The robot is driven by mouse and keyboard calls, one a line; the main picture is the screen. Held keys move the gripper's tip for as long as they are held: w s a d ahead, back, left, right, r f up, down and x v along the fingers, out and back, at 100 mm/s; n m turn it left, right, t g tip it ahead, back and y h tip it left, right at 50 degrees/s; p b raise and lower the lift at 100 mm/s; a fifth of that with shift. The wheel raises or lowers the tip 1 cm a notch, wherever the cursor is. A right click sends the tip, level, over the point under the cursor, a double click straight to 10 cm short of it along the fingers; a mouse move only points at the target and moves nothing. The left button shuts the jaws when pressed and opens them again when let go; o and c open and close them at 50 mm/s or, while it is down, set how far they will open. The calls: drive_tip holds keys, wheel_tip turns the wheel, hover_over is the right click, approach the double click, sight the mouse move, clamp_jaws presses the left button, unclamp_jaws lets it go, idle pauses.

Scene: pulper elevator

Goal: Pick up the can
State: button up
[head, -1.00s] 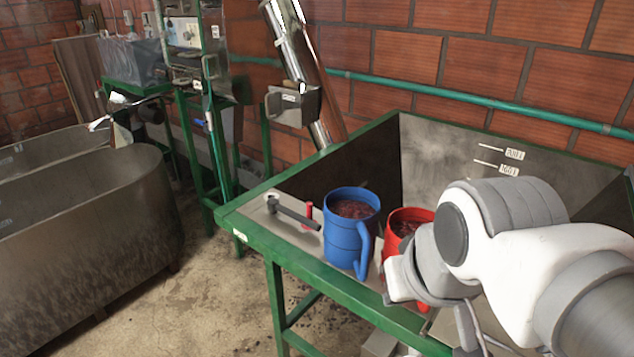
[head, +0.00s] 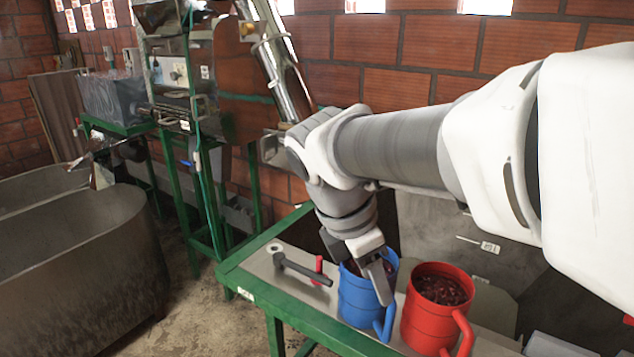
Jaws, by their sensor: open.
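Two handled cans with dark red contents stand side by side on the metal ledge of a green-framed hopper. The blue can (head: 354,306) is on the left and the red can (head: 431,321) on the right, both upright. My gripper (head: 376,285) points down at the blue can's rim, open. The gripper hides part of the rim and contents. I cannot tell whether it touches the can.
A dark pipe with a valve (head: 302,268) and a small red handle lies just left of the blue can. The green hopper frame (head: 238,277) edges the ledge. A large metal tank (head: 80,270) stands at left, with concrete floor between.

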sight(373, 295)
drive_tip(key=shift+n, duration=0.6)
drive_tip(key=x, duration=1.7)
drive_tip(key=shift+w+d+b, duration=0.15)
drive_tip(key=shift+w+b, duration=0.2)
clamp_jaws()
drive_tip(key=shift+w, duration=0.1)
